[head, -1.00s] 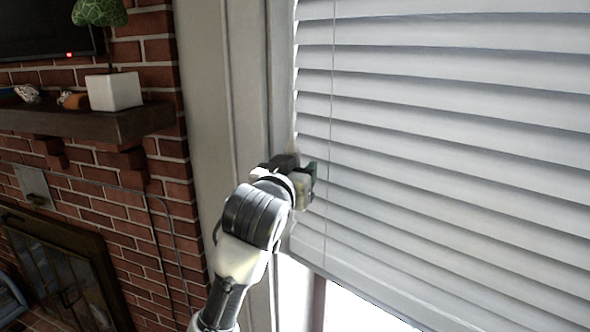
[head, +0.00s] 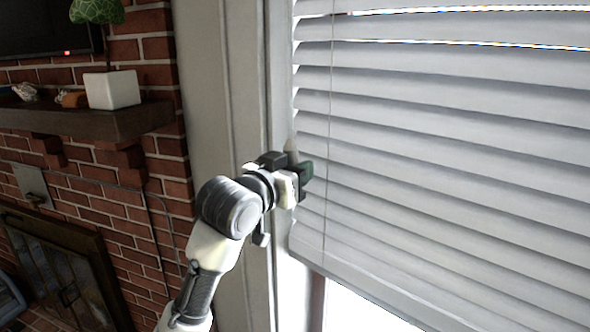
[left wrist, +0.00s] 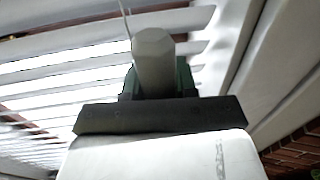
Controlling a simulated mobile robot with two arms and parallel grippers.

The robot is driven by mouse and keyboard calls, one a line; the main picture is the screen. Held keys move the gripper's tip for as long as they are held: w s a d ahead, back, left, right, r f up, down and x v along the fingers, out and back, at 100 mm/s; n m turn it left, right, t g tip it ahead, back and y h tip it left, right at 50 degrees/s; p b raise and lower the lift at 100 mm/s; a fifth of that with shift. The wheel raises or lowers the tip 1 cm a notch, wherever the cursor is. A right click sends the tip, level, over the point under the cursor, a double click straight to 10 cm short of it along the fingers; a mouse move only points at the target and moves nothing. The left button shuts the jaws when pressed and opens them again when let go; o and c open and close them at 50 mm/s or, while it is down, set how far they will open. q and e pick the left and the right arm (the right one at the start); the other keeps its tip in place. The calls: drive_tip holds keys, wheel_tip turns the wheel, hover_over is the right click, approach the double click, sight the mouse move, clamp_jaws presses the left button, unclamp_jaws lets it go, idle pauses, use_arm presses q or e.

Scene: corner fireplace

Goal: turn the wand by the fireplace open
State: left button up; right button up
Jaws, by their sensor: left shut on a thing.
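The wand is a pale rod with a faceted end; its tip (head: 291,147) shows just above my left gripper (head: 303,178) at the left edge of the window blind (head: 440,150). In the left wrist view the wand (left wrist: 153,62) stands between the green finger pads of my left gripper (left wrist: 157,82), which is shut on it. The blind's white slats are tilted, with thin bright gaps near the top. In the left wrist view the slats (left wrist: 60,85) show wider bright gaps. My right gripper is not in view.
The window frame (head: 232,100) stands directly left of the wand. Further left are the brick wall (head: 160,60), a mantel (head: 80,122) with a white plant pot (head: 112,90), and the fireplace (head: 65,280). Bright window glass shows under the blind.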

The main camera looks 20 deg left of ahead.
use_arm(q)
drive_tip(key=shift+s+d+m+g+h+b, duration=0.2)
drive_tip(key=shift+m+g+h+b, duration=0.9)
drive_tip(key=shift+m+g+h, duration=0.9)
drive_tip(key=shift+s+d+m+g+h+b, duration=0.15)
drive_tip(key=shift+m+g+h+b, duration=0.95)
drive_tip(key=shift+m+g+h, duration=0.9)
drive_tip(key=shift+s+d+m+g+h+b, duration=0.1)
drive_tip(key=shift+s+m+g+h+b, duration=0.1)
drive_tip(key=shift+m+g+h+b, duration=1.35)
drive_tip(key=shift+r+m+g+h+p, duration=0.1)
drive_tip(key=shift+m+g+h+p, duration=0.3)
drive_tip(key=shift+g, duration=0.65)
drive_tip(key=o, duration=0.9)
drive_tip(key=shift+a, duration=0.1)
